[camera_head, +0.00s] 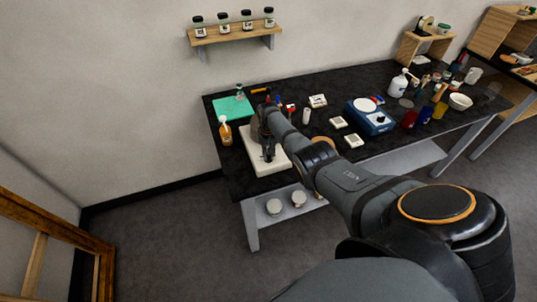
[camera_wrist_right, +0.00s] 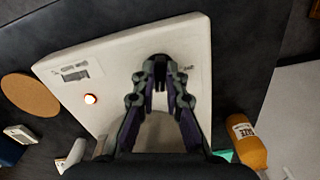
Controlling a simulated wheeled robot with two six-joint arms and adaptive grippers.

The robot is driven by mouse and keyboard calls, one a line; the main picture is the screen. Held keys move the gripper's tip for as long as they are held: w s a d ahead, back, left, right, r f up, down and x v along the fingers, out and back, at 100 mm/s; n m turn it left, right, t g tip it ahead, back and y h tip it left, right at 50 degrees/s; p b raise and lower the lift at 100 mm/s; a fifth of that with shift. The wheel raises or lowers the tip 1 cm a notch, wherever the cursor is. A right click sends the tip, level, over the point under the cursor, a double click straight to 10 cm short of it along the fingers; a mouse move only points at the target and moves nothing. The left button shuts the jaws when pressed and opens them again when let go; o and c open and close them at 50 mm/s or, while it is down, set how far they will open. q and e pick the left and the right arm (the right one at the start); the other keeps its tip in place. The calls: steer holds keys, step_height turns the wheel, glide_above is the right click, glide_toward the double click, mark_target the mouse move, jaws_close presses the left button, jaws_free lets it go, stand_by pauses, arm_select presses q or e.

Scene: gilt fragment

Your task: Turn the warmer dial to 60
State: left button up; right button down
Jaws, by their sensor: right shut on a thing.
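The warmer is a flat white box on the black bench; it shows in the head view (camera_head: 280,161) and fills much of the right wrist view (camera_wrist_right: 113,54). My left gripper is not in view.
An orange bottle (camera_head: 225,131) stands left of the warmer, near a green mat (camera_head: 232,107). A blue device (camera_head: 370,117), small white boxes and several bottles stand to the right. A cork disc (camera_wrist_right: 30,94) lies beside the warmer. A wall shelf (camera_head: 231,35) hangs above.

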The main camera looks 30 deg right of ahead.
steer(key=shift+w+r, duration=0.1)
steer(key=c, duration=1.4)
jaws_free()
step_height(320, 180, up, 12)
